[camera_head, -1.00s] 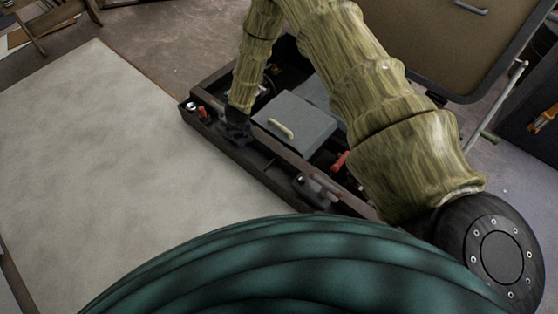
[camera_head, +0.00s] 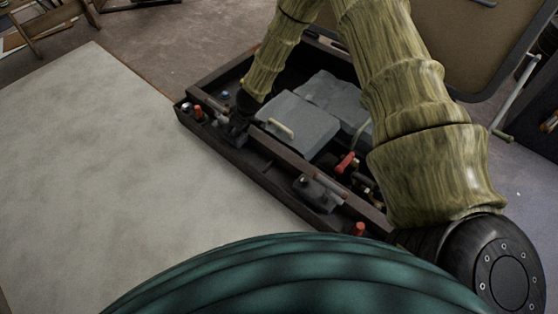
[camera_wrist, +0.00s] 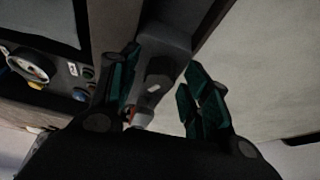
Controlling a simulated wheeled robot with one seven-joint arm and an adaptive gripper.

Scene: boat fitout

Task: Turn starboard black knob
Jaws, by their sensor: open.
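A black knob (camera_wrist: 156,73) with a pale mark sits on a grey block (camera_wrist: 171,42) in the wrist view. My gripper (camera_wrist: 165,88) is open, with one green-padded finger on each side of the knob; I cannot tell whether either touches it. In the head view my gripper (camera_head: 237,122) is low at the left end of the dark open box (camera_head: 262,172), beside a red-capped post (camera_head: 198,112), and hides most of that knob. A second black knob unit (camera_head: 309,188) stands on the same ledge, nearer to me. Which is starboard does not show.
Inside the box are a grey lidded case (camera_head: 297,124) with a pale handle and a red lever (camera_head: 346,163). Another red-capped post (camera_head: 359,229) stands at the near end. A pale flat panel (camera_head: 110,170) lies clear to the left. A raised brown lid (camera_head: 450,45) stands behind.

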